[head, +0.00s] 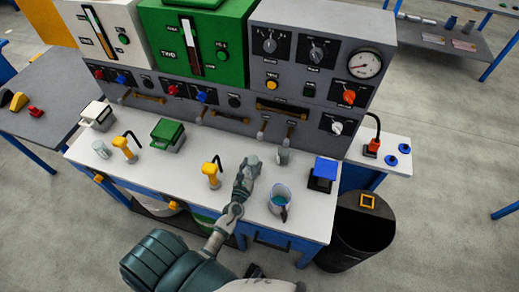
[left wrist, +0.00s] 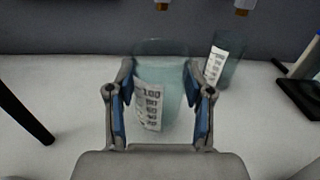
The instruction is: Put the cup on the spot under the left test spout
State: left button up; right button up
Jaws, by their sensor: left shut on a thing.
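My left gripper (head: 250,166) is over the bench in front of the grey panel. In the left wrist view it (left wrist: 160,90) is shut on a clear, bluish cup (left wrist: 160,82) with a white number scale, held upright between the fingers. The palm hides the lower part, so I cannot tell if it touches the bench. The left test spout (left wrist: 162,6) hangs beyond and above the cup; in the head view it (head: 262,128) is just behind my gripper. The right test spout (left wrist: 241,9) is above a second cup (left wrist: 224,62), which also shows in the head view (head: 283,156).
A yellow tap (head: 211,172) is close on the left. Farther left are a green-lidded box (head: 168,133) and another cup (head: 101,149). A black bin (head: 355,235) stands off the bench's right end.

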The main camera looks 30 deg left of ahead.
aim_at(254, 160)
pick_arm(q)
jog(key=x, duration=0.5)
jog(key=shift+w+a+f, duration=0.15)
jog(key=shift+w+a, duration=0.05)
jog(key=shift+w, duration=0.25)
jog(key=x, duration=0.4)
jog(key=shift+w+d+b, duration=0.15)
jog(key=shift+d+b, duration=0.1)
jog(key=shift+b, duration=0.15)
jog(key=shift+f+b, duration=0.3)
jog(key=shift+f, duration=0.4)
jog(key=shift+a, duration=0.2)
pick_arm(e)
jog(key=w, duration=0.1)
jog(key=w+r, duration=0.1)
jog(key=w, duration=0.1)
jog(key=shift+w+a+r, duration=0.2)
jog(key=shift+a+r, duration=0.2)
pick_arm(q)
jog(key=o, duration=1.3)
jog(key=shift+d, duration=0.1)
jog(key=shift+c, duration=0.2)
jog(key=shift+d, duration=0.1)
pick_arm(e)
jog(key=shift+w+d, duration=0.15)
